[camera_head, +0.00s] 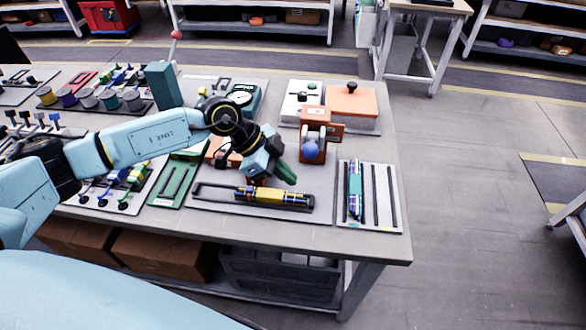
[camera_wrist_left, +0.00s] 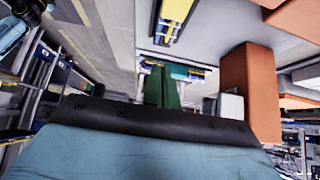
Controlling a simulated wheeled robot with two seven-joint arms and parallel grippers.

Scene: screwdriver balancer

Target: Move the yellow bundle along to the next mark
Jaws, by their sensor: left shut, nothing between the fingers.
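The yellow bundle (camera_head: 268,194), with dark bands and bluish ends, lies lengthwise in the dark rail of a long grey tray (camera_head: 225,209) near the table's front edge. It also shows at the top of the left wrist view (camera_wrist_left: 173,20). My left gripper (camera_head: 287,174) has green fingers pressed together, with nothing between them. It is just above and behind the right part of the bundle, apart from it. The green fingers (camera_wrist_left: 162,86) also show in the left wrist view. I cannot make out the marks along the tray. My right gripper is not in view.
A slotted board (camera_head: 382,220) with a teal bundle (camera_head: 355,188) stands right of the tray. An orange holder (camera_head: 313,147) with a blue ball stands behind, near my gripper. A teal block (camera_head: 163,85) and other fixtures crowd the left. The table's right edge is close.

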